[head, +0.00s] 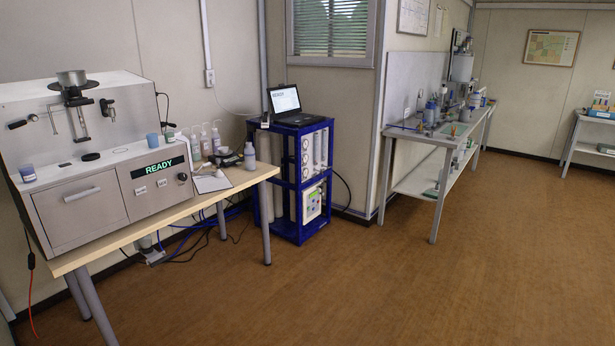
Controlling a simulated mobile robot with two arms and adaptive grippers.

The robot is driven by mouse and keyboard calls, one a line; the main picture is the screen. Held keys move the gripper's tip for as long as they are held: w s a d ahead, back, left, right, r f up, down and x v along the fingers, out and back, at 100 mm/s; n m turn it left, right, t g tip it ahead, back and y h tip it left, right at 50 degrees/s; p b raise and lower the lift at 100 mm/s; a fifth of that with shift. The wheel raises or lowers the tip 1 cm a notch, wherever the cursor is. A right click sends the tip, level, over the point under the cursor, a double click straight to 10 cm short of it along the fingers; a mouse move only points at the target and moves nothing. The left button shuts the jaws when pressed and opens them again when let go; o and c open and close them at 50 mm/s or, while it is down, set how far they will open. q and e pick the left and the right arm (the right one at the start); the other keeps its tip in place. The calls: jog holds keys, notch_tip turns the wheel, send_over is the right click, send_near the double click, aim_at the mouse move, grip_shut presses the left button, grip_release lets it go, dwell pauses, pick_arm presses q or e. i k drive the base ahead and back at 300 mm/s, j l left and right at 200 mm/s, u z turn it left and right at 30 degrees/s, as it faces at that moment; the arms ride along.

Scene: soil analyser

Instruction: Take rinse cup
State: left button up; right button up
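A small light-blue cup (152,140) stands upright on the front ledge of the analyser (80,210), just above the green "READY" display; it may be the rinse cup, but no label can be read. A white jar with a blue-grey label (27,173) stands at the left end of the same ledge. Neither of my grippers is in view.
The analyser stands on a wooden-topped table (245,178) with several bottles, a clipboard (212,182) and a dark device. A blue-framed rack (300,180) carries a laptop (287,105). A long bench (435,135) stands farther back. The brown floor (430,290) is clear.

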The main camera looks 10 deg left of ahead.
aim_at(152, 137)
jog(key=i+u, duration=0.5)
jog(key=i, duration=0.15)
jog(key=i+l+u, duration=0.25)
jog(key=i+u, duration=0.25)
jog(key=i, duration=0.15)
jog(key=i+j+u, duration=0.2)
jog(key=i, duration=0.3)
jog(key=i+j+u, duration=0.15)
jog(key=i, duration=0.35)
jog(key=i+j+u, duration=0.2)
jog(key=i, duration=0.35)
